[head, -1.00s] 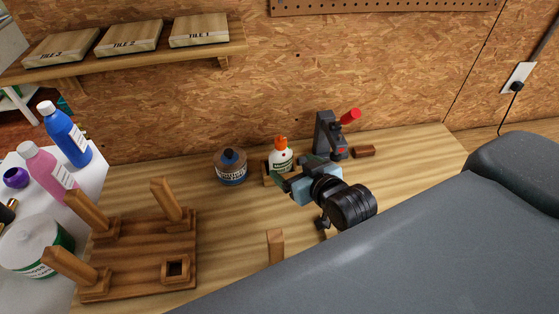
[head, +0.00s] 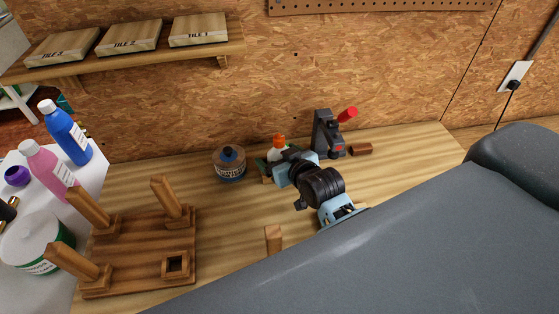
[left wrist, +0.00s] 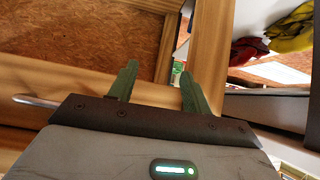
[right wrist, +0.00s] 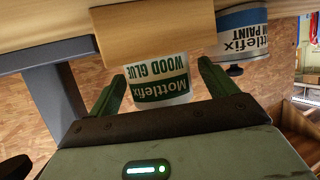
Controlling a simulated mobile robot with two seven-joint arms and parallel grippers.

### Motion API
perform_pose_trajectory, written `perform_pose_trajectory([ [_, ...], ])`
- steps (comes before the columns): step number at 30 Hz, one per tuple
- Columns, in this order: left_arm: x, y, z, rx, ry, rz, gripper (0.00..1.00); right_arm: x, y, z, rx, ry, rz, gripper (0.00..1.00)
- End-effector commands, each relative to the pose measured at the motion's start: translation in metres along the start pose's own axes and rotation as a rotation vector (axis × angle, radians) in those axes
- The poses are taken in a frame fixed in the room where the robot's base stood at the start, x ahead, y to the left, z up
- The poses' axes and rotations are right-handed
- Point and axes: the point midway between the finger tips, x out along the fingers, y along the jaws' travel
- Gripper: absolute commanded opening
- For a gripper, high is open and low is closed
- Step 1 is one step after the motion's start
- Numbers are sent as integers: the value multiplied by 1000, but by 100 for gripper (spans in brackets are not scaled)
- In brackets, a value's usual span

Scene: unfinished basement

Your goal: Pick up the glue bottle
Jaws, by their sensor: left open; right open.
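The glue bottle (head: 277,154), white with an orange cap, stands in a small wooden holder on the workbench, partly hidden behind my right gripper (head: 271,165). In the right wrist view, the bottle (right wrist: 160,88) appears upside down with its "Wood Glue" label facing the camera. The wooden holder (right wrist: 155,32) covers its base. My right gripper (right wrist: 162,82) is open, with one green finger on each side of the bottle; I cannot tell whether either touches it. My left gripper (left wrist: 158,72) is open and empty, away from the bottle; it is not visible in the head view.
A paint can (head: 229,165) stands just left of the bottle. A dark clamp-like tool with a red handle (head: 327,132) stands to the right, beside a small brown block (head: 361,149). A wooden base with upright legs (head: 140,250) occupies the left bench.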

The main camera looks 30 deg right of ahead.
Motion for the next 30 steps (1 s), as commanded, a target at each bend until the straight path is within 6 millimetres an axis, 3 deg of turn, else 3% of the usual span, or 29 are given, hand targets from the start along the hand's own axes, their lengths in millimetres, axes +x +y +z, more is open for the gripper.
perform_pose_trajectory([
  [4, 0, 0, 1, 0, -2, 0, 49, 0, 0, 0, 0, -1, 0, 83],
  [15, 0, 0, 1, 0, -2, -1, 49, 0, 0, 0, 0, 1, 0, 37],
  [23, 0, 0, 2, 0, -4, -1, 49, -1, 0, -3, 0, 3, 0, 36],
  [30, 0, 0, 7, -1, -13, 0, 49, -14, 0, -36, -1, 8, 0, 36],
])
